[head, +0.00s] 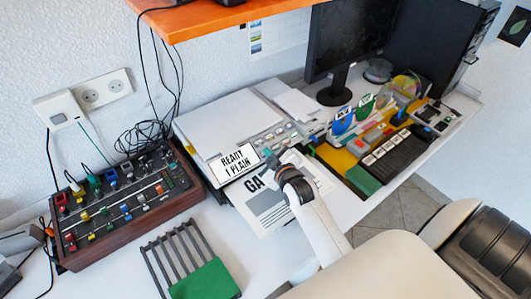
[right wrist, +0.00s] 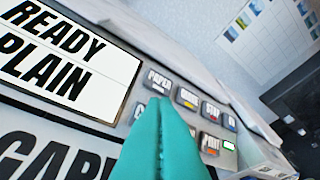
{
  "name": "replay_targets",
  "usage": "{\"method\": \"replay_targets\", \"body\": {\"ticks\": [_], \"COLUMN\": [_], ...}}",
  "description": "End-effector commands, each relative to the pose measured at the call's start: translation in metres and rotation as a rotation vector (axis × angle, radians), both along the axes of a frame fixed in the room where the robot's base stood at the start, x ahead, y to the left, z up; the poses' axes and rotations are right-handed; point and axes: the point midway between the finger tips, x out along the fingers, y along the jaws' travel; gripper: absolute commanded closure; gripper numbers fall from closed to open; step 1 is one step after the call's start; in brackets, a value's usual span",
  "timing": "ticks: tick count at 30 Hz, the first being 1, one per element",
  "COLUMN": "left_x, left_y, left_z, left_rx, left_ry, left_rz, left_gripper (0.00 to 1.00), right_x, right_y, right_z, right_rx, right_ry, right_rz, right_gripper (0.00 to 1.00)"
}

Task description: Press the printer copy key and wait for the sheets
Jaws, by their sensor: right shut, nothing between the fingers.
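The white printer (head: 215,115) stands on the desk against the wall. A printed sheet (head: 262,210) lies at the printer's front. My right gripper (head: 268,154), with teal fingertips, is shut and empty at the keys; contact cannot be told. My left gripper is not in view.
A mixing console (head: 125,205) with cables stands left of the printer. A dark rack with a green pad (head: 205,282) lies in front. A monitor (head: 350,40) and a colourful row of gadgets (head: 385,140) are to the right. An orange shelf (head: 205,18) hangs above.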

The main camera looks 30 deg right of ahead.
Motion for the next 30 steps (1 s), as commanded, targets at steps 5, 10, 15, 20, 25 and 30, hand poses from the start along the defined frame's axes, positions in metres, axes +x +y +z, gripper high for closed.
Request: {"method": "replay_targets", "body": {"ticks": [5, 10, 15, 20, 25, 30], "left_x": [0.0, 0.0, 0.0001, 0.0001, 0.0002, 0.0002], "left_y": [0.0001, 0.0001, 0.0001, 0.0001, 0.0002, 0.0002], "left_z": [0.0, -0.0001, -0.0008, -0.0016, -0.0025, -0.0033], "left_rx": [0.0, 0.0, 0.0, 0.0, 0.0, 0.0], "left_ry": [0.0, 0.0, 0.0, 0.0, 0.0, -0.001], "left_rz": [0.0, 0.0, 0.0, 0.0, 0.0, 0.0], "left_gripper": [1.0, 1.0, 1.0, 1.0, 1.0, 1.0], "right_x": [0.0004, 0.0004, 0.001, 0.0019, 0.0029, 0.0038], "right_y": [0.0001, 0.0001, 0.0001, 0.0002, 0.0003, 0.0004], "right_z": [-0.0006, -0.0008, -0.0022, -0.0039, -0.0056, -0.0075], "right_rx": [-0.001, -0.001, -0.001, -0.001, -0.001, -0.002], "right_ry": [0.0, 0.0, 0.0, 0.0, 0.0, 0.0], "right_rz": [0.0, 0.0, 0.0, 0.0, 0.0, 0.001], "right_gripper": [1.0, 1.0, 1.0, 1.0, 1.0, 1.0]}}
